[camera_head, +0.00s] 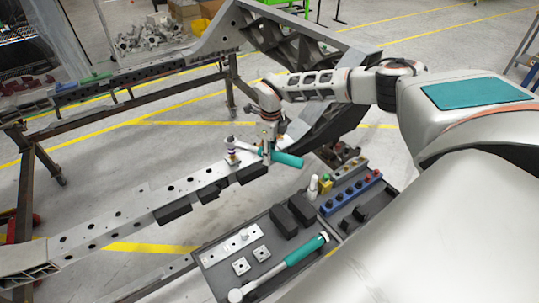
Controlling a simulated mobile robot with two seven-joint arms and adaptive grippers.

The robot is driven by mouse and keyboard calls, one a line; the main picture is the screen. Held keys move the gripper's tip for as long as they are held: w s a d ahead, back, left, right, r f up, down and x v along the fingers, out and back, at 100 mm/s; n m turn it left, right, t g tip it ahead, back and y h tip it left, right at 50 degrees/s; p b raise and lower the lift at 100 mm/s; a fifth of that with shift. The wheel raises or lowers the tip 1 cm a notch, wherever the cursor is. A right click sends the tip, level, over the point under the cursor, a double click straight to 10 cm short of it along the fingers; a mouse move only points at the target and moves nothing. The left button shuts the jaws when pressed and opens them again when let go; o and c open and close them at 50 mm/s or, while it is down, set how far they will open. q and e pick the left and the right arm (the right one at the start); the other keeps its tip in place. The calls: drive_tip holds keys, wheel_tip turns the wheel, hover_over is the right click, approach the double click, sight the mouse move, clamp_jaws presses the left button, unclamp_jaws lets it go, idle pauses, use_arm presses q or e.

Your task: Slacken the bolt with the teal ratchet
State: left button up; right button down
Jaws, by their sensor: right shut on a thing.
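The teal ratchet (288,160) is held above the chassis rail (105,216). Its teal handle points right, and its metal part extends left toward a small upright fitting (231,152) on the rail. That fitting may be the bolt with the ratchet head on it; at this size I cannot tell whether they touch. My right gripper (267,143) reaches in from the right and is shut on the ratchet. Its fingers hide part of the tool. My left gripper is not in view.
A grey tray (207,262) in front holds a second teal-handled tool (304,250), metal plates, black blocks and a blue socket rack (351,194). A dark raised frame beam (300,42) stands behind my right arm. Open floor (160,146) lies beyond the rail.

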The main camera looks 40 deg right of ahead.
drive_tip(key=shift+r, duration=2.55)
